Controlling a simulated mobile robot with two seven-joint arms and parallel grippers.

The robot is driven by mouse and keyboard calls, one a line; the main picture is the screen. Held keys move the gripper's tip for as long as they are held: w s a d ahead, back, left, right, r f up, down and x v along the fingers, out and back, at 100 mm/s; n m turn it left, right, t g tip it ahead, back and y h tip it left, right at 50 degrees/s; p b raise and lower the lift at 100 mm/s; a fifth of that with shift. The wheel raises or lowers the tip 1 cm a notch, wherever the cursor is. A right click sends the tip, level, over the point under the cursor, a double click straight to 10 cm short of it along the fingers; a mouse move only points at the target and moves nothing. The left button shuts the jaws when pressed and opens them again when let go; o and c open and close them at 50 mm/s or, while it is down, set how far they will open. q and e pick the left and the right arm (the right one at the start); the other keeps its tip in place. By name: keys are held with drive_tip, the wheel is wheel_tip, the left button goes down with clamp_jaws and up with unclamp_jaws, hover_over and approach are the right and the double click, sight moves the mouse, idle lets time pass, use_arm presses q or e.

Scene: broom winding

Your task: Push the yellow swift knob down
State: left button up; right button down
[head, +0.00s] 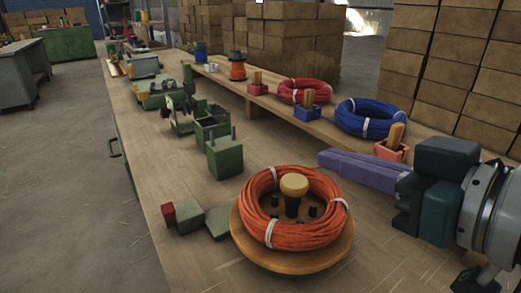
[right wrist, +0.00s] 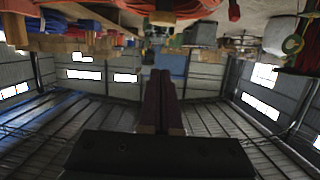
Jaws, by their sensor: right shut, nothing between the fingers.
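The yellow swift knob (head: 294,184) stands upright on a dark post at the centre of a round wooden swift (head: 290,258). A coil of orange-red cable (head: 322,226) with white ties lies around the post on the swift. My right gripper (head: 324,158) comes in from the right with its long purple fingers together and nothing between them. In the head view its fingertips are up and to the right of the knob, apart from it. The shut fingers also show in the right wrist view (right wrist: 162,78). My left gripper is in neither view.
A green block with a red button (head: 168,213) is left of the swift. Green fixtures (head: 224,158) stand further back on the bench. A raised shelf behind holds a red coil (head: 302,91), a blue coil (head: 366,118) and small boxes. The bench's front left is clear.

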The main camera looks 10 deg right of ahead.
hover_over(303, 192)
drive_tip(key=shift+f+b, duration=0.3)
drive_tip(key=shift+f, duration=0.4)
wheel_tip(303, 192, down, 3)
drive_tip(key=shift+s+r+b, duration=0.1)
drive_tip(key=shift+b, duration=0.5)
drive_tip(key=shift+f, duration=0.55)
drive_tip(key=shift+d+f+b, duration=0.1)
drive_tip(key=shift+f+b, duration=0.9)
drive_tip(key=shift+f, duration=0.4)
